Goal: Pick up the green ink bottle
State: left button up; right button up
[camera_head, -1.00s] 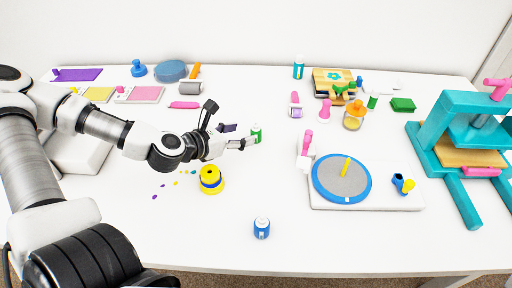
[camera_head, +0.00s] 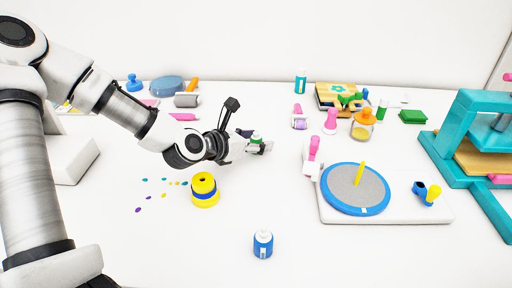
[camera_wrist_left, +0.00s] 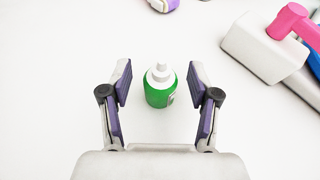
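The green ink bottle (camera_wrist_left: 160,88), with a white cap and nozzle, stands upright on the white table in the left wrist view. It lies between the two purple-padded fingers of my left gripper (camera_wrist_left: 160,82), with a gap on each side. The gripper is open and does not touch it. In the head view the bottle (camera_head: 256,138) is partly hidden by the fingers of my left gripper (camera_head: 258,147). My right gripper is not in view.
A yellow and blue tape stack (camera_head: 205,197) stands left of the gripper, and a blue bottle (camera_head: 263,246) stands nearer the front. A pink-handled white tool (camera_wrist_left: 268,45) lies to the right, beside the round blue-rimmed plate (camera_head: 356,207). The teal press (camera_head: 450,150) is far right.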

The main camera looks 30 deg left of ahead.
pick_arm(q)
jog(key=c, duration=0.9)
